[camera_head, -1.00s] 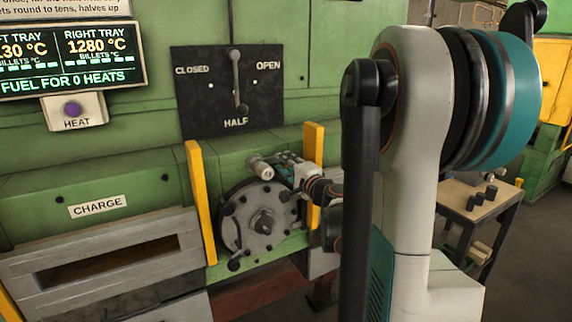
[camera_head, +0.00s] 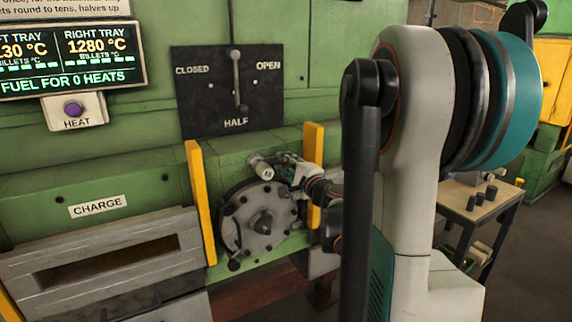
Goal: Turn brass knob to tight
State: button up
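A round grey metal door plate (camera_head: 240,235) with bolts around its rim and a hub (camera_head: 263,222) at its middle sits between two yellow posts on the green furnace. A short pale cylinder (camera_head: 261,168) stands out at its upper right edge; I cannot tell whether it is the brass knob. No clearly brass-coloured knob shows. My gripper (camera_head: 284,185) is at the upper right of the plate, beside the pale cylinder, small and partly overlapped by its own links. Its fingertips are too unclear to tell open from shut or whether they touch anything.
Yellow posts (camera_head: 201,203) and (camera_head: 314,175) flank the plate closely. A lever (camera_head: 236,75) on a black panel points up, between CLOSED and OPEN. A HEAT button (camera_head: 73,109) sits below the display (camera_head: 72,60). A charge slot (camera_head: 110,262) is lower left. A small table (camera_head: 455,200) stands right.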

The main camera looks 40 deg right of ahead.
jog(key=shift+o, duration=1.3)
jog(key=v, duration=1.2)
